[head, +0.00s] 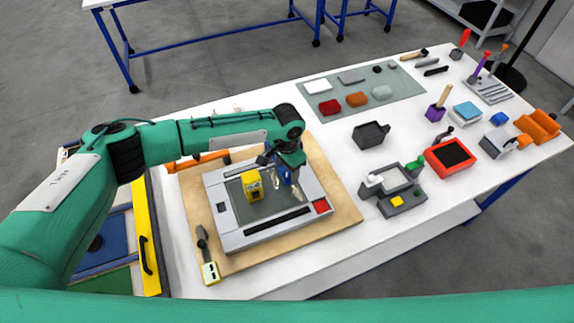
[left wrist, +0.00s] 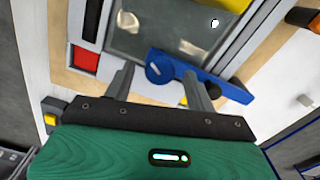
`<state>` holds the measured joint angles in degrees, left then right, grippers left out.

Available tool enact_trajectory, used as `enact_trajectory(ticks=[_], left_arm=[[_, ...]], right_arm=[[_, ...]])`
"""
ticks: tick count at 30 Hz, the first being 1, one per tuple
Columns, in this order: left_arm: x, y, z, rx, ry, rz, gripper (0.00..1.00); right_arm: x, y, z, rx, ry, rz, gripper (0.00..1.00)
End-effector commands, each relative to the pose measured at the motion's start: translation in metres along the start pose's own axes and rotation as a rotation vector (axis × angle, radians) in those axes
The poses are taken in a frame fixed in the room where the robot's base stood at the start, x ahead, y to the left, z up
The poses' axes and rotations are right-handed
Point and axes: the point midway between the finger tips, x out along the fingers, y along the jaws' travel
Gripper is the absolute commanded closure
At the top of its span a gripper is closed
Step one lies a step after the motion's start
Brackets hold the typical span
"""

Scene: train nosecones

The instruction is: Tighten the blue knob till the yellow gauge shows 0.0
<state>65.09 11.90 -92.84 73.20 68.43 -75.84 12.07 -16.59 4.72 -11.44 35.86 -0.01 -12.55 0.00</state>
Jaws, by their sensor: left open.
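The yellow gauge (head: 252,185) stands on the grey plate of the fixture, left of my left gripper in the head view. Its yellow edge shows at the top of the left wrist view (left wrist: 222,4); its reading is too small to make out. The blue clamp (left wrist: 205,80) with its round blue knob (left wrist: 157,69) shows in the left wrist view. My left gripper (left wrist: 159,72) is open, with its fingertips on either side of the knob. I cannot tell whether they touch it. In the head view the gripper (head: 281,178) partly hides the clamp. My right gripper is not in view.
The grey fixture (head: 222,236) lies on a wooden board (head: 338,212) on the white table. A yellow-ended tool (head: 209,270) lies at the board's front left. A grey holder (head: 403,200), red tray (head: 438,164) and black bin (head: 370,138) stand to the right.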

Motion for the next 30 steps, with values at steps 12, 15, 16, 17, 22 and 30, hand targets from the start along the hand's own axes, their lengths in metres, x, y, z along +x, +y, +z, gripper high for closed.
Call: enact_trajectory(ticks=[12, 15, 16, 17, 22, 30], left_arm=[[0.007, 0.0, 0.0, -0.001, 0.0, 0.0, 0.52], [0.006, 0.0, 0.0, -0.001, 0.0, 0.0, 0.72], [0.006, 0.0, 0.0, -0.001, 0.0, 0.0, 0.78], [0.006, 0.0, 0.0, -0.001, 0.0, 0.0, 0.84], [0.006, 0.0, 0.0, 0.001, 0.0, 0.0, 0.89], [0.007, 0.0, 0.0, 0.07, 0.0, 0.001, 0.89]], right_arm=[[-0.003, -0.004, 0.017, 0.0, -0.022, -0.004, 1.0], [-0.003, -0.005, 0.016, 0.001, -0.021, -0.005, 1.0], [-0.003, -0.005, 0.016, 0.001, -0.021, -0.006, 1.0], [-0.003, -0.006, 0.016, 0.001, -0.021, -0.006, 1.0], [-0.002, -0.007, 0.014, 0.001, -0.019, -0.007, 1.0], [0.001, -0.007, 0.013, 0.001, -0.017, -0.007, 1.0]])
